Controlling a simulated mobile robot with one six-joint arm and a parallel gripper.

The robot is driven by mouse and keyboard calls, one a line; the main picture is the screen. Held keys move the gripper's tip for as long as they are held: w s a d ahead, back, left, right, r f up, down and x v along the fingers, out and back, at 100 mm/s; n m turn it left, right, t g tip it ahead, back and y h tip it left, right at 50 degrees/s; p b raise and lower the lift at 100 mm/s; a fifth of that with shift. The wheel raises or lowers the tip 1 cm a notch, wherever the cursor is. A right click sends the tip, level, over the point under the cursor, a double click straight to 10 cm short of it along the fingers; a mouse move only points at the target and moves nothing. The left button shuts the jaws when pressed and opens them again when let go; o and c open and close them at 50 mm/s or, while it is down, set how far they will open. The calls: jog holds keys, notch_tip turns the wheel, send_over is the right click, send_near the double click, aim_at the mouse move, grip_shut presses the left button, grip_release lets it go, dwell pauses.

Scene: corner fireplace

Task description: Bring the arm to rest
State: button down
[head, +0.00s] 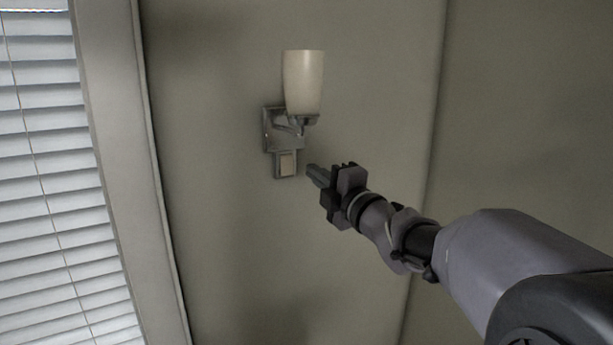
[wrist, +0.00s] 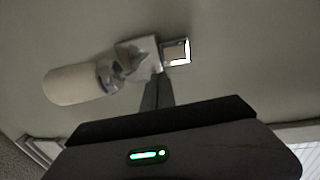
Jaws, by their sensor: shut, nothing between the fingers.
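My gripper (head: 314,172) is shut and empty, with its tips just right of a wall switch (head: 287,164) in the head view. My arm reaches in from the lower right. The switch sits below a wall lamp (head: 304,85) with a pale, unlit shade and a metal backplate. In the wrist view, my gripper's fingers (wrist: 157,92) point toward the switch (wrist: 176,52), which has a bright edge. The lamp (wrist: 80,84) lies to the left there. I cannot tell whether the fingertips touch the switch or the wall.
A window with white blinds (head: 45,180) and a pale frame (head: 120,150) is at the left. The plain wall (head: 230,250) below the lamp is bare. A wall corner runs down right of the lamp, behind my arm.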

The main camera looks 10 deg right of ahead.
jog(key=s+d+f+m+g+h+b, duration=0.2)
jog(key=s+f+m+g+h+b, duration=0.15)
jog(key=s+f+m+b, duration=0.65)
jog(key=s+d+f+m+g+h+b, duration=0.25)
jog(key=s+f+m+h+b, duration=0.35)
jog(key=f, duration=0.8)
jog(key=s+a+f+m+g+y+b, duration=0.2)
jog(key=s+a+f+m+g+b, duration=0.1)
jog(key=s+f, duration=0.7)
jog(key=s+a+f+m+g+y+b, duration=0.3)
jog(key=s+a+f+m, duration=0.3)
jog(key=s+f, duration=0.5)
jog(key=shift+a+m+g, duration=0.15)
jog(key=shift+m+g, duration=0.15)
jog(key=shift+m, duration=0.2)
